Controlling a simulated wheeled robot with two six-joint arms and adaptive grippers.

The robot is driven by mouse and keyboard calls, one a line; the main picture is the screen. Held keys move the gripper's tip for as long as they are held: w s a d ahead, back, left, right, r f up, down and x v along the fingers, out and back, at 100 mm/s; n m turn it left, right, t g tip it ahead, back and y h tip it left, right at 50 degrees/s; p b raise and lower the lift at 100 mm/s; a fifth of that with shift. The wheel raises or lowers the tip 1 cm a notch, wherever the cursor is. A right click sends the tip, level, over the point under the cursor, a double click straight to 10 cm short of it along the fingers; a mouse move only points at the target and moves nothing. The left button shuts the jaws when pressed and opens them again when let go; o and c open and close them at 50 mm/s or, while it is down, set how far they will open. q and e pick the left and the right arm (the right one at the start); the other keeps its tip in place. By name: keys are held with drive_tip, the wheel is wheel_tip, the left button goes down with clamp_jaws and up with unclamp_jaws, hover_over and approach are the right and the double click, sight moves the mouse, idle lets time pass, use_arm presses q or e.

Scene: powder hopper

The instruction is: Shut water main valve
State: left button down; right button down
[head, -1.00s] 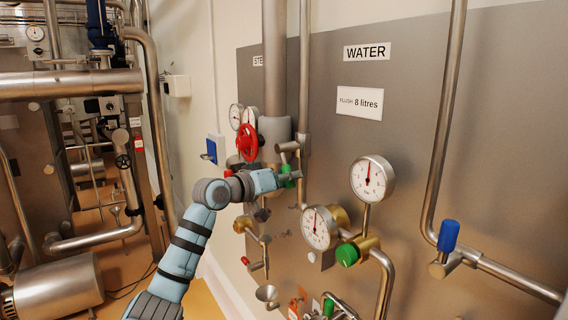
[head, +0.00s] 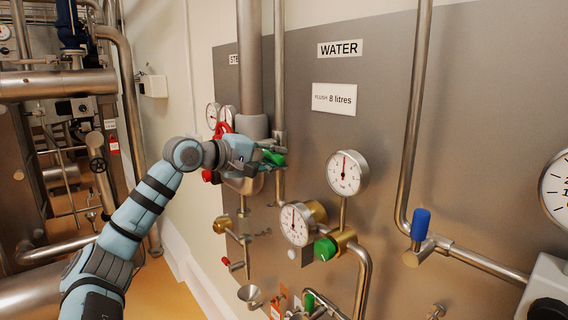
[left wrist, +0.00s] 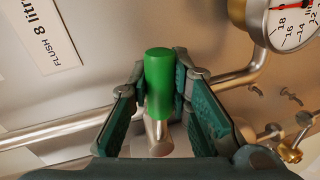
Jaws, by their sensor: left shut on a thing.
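A valve handle with a green grip (head: 272,157) sits on the vertical pipe left of the WATER sign (head: 340,48). The grip sticks out sideways to the right in the head view. My left gripper (head: 262,155) is shut on it; its fingers hide much of the valve body. In the left wrist view the green grip (left wrist: 160,85) stands between the two fingers (left wrist: 162,100), its metal stem below it. My right gripper is not in view.
A red handwheel (head: 223,128) is close behind my left wrist. Pressure gauges (head: 346,173) and a green knob (head: 325,249) are lower right. A blue-handled valve (head: 420,224) is on the right pipe. A funnel (head: 250,296) is below.

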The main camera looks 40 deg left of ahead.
use_arm(q)
drive_tip(key=shift+r+n+p, duration=0.55)
drive_tip(key=shift+r+n, duration=0.15)
drive_tip(key=shift+r, duration=0.1)
drive_tip(key=c, duration=1.5)
unclamp_jaws()
drive_tip(key=shift+o, duration=0.2)
drive_tip(key=shift+f, duration=0.1)
